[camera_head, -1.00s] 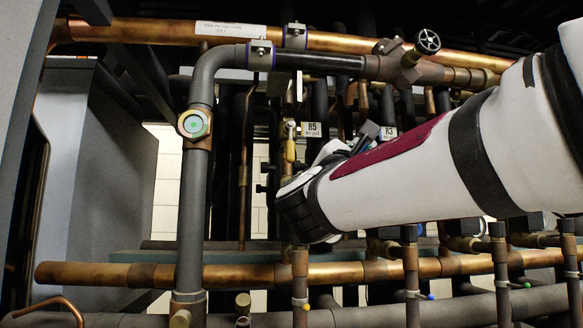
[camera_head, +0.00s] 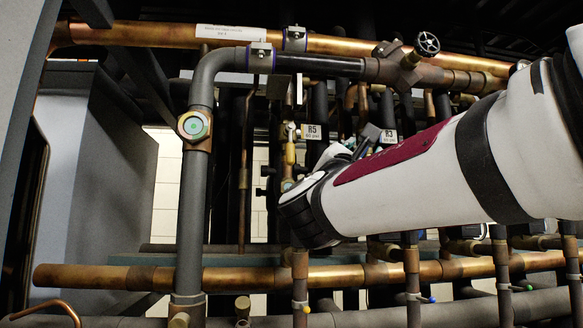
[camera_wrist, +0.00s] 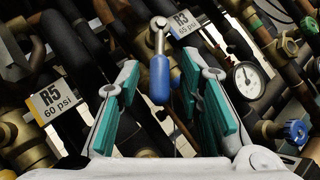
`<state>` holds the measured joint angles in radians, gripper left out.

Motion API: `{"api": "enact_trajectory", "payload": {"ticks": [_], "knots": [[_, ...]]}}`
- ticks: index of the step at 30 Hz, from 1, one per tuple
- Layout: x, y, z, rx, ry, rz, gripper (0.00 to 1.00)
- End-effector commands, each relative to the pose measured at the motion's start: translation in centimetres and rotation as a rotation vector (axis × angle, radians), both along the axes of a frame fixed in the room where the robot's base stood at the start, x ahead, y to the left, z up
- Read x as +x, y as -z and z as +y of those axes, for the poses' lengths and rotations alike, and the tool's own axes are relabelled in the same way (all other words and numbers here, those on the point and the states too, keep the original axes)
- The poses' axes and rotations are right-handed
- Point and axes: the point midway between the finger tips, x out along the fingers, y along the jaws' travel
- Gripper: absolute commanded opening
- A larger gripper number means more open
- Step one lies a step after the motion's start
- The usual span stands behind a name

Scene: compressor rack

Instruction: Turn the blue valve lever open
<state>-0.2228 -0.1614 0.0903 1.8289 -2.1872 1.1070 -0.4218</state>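The blue valve lever (camera_wrist: 160,78) shows in the wrist view, with a blue sleeve hanging down from a metal arm and bolt. My gripper (camera_wrist: 160,66) is open, with one teal-padded finger on each side of the lever. Gaps show between the blue sleeve and both pads, so neither appears to touch it. I cannot tell how deep the lever sits between the fingers. In the head view my arm covers the area, and I cannot make out the blue lever there.
An R5 label (camera_wrist: 54,101) is left of my gripper and an R3 label (camera_wrist: 183,24) lies just beyond it. A pressure gauge (camera_wrist: 247,80) and a blue knob (camera_wrist: 295,131) are at right. A copper pipe (camera_head: 225,277) crosses below my arm. Pipes crowd closely around.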

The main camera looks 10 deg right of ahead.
Motion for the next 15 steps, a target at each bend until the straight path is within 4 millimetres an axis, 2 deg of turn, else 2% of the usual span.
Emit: {"api": "enact_trajectory", "payload": {"ticks": [5, 15], "knots": [[-1.2, 0.8, 1.0, 0.000, -0.003, 0.000, 0.34], [-5.9, 4.1, 4.6, -0.001, -0.002, 0.001, 0.34]]}}
